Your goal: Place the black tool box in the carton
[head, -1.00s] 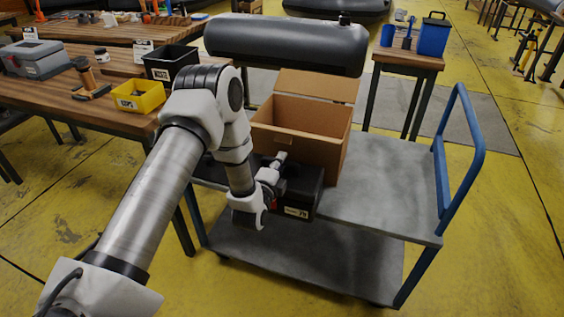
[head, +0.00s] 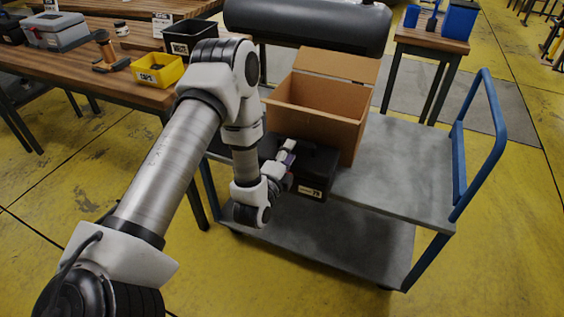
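The black tool box (head: 318,166) is at the near left part of the cart's top deck, in front of the carton. It has a pale label on its near face. I cannot tell whether it rests on the deck or is slightly raised. The open brown carton (head: 311,116) stands behind it with its back flap up; the visible inside looks empty. My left gripper (head: 286,160) is at the tool box's left side, over its top. Its fingers are small and partly hidden against the box, so their opening is unclear. My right gripper is out of view.
The grey cart deck (head: 405,165) is clear right of the carton, up to the blue handle (head: 499,135). A workbench at left holds a yellow bin (head: 158,74), a black bin (head: 190,42) and a grey toolbox (head: 56,32). A dark inflatable tube (head: 305,27) lies behind.

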